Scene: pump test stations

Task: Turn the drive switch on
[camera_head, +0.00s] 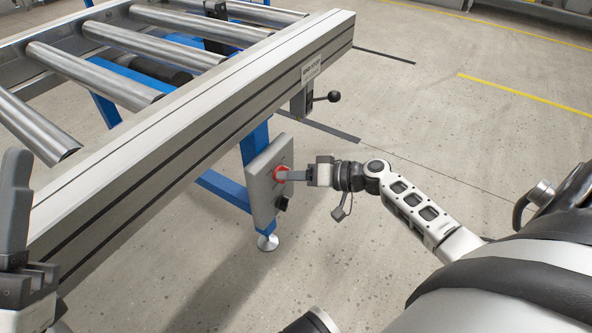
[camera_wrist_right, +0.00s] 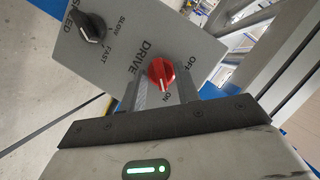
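The drive switch is a red rotary knob (camera_wrist_right: 161,73) on a grey control panel (camera_wrist_right: 120,50). The panel is marked DRIVE, OFF and ON. In the head view the knob (camera_head: 280,174) shows on the panel (camera_head: 262,185) below the conveyor's side rail. My right gripper (camera_wrist_right: 160,92) reaches the knob with its fingers apart, one on each side of it. I see no clear contact, and which mark the knob points to is hard to tell. My left gripper (camera_head: 18,225) is at the left edge, partly cut off, away from the panel.
A black speed knob (camera_wrist_right: 88,27), marked SLOW and FAST, sits beside the drive switch. A roller conveyor (camera_head: 190,125) with blue legs fills the left. A black-knobbed lever (camera_head: 333,96) sticks out under its rail. The floor on the right is open.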

